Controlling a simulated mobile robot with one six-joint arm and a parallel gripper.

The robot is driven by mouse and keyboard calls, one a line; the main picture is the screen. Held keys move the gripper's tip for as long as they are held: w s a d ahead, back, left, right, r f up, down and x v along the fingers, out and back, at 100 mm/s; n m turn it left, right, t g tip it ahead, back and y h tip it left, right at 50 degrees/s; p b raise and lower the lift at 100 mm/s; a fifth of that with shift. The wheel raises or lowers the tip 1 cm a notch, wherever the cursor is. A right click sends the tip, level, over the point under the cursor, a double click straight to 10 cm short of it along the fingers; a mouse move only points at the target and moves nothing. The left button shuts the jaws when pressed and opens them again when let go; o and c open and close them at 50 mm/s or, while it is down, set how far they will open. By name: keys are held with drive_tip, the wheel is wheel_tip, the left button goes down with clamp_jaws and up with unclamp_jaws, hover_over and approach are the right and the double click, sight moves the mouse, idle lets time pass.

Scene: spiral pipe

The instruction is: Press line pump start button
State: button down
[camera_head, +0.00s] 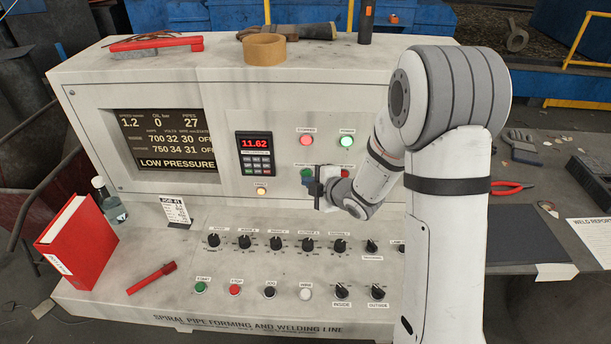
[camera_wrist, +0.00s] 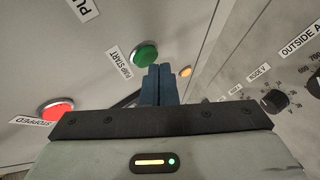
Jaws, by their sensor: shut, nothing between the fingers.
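The green pump start button (camera_wrist: 145,53) shows in the wrist view beside its "PUMP START" label on the upright panel. It also shows in the head view (camera_head: 307,173), partly covered by my gripper. My gripper (camera_head: 309,183) is in front of the panel just below this button. Its dark blue fingers (camera_wrist: 158,84) are shut together and empty. In the wrist view the fingertips appear close beside the green button; I cannot tell whether they touch anything.
A red stopped lamp (camera_head: 306,141) and a lit green lamp (camera_head: 347,142) sit above. A red button (camera_head: 346,170) is partly hidden by my wrist. An amber lamp (camera_head: 262,191) is at lower left. Knobs (camera_head: 307,244) line the sloping desk below. The display (camera_head: 164,139) reads LOW PRESSURE.

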drive_tip(key=shift+w, duration=0.35)
idle(0.3)
idle(0.4)
drive_tip(key=shift+s+b, duration=0.7)
drive_tip(key=shift+s, duration=0.1)
drive_tip(key=shift+s+a+b, duration=0.1)
drive_tip(key=shift+s+b, duration=1.15)
drive_tip(key=shift+s, duration=1.25)
